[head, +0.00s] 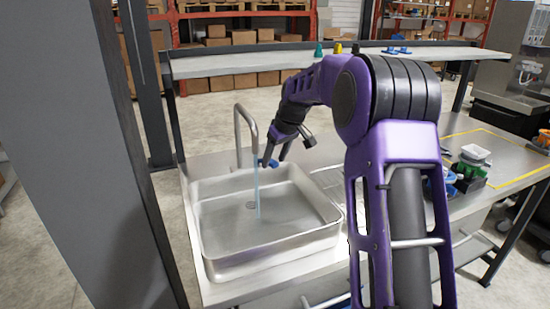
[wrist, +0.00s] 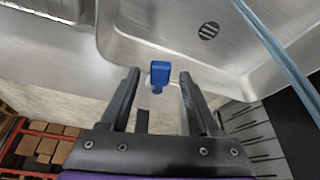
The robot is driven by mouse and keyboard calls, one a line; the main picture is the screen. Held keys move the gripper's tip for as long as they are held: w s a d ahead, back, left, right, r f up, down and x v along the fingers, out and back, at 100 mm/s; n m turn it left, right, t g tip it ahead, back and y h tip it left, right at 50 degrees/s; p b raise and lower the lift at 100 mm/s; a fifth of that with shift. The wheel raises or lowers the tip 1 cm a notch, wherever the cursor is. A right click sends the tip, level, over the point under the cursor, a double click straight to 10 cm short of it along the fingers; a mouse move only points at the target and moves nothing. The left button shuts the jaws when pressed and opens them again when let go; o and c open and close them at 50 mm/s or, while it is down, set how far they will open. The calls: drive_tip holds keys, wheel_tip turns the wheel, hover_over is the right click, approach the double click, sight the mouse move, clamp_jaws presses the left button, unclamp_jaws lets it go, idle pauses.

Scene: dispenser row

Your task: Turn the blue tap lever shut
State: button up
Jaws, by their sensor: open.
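The blue tap lever (head: 270,163) is small and sits near the tap spout (head: 238,130) behind the sink (head: 206,250). In the wrist view the lever (wrist: 160,74) is upright in the picture, between the two fingertips. My gripper (head: 276,153) is open above the back edge of the sink, with its fingers pointing down; it also shows in the wrist view (wrist: 159,80). A gap shows on each side of the lever, and I see no contact. A thin blue water stream (head: 257,195) runs down into the basin. The lever's base is partly hidden.
A grey column (head: 75,150) stands close on the left. A raised shelf (head: 230,63) with small coloured objects runs behind the sink. To the right, the counter holds a cluster of containers (head: 473,165) near a yellow-taped area. The drain (wrist: 208,30) shows in the wrist view.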

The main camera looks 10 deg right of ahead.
clamp_jaws()
idle(1.3)
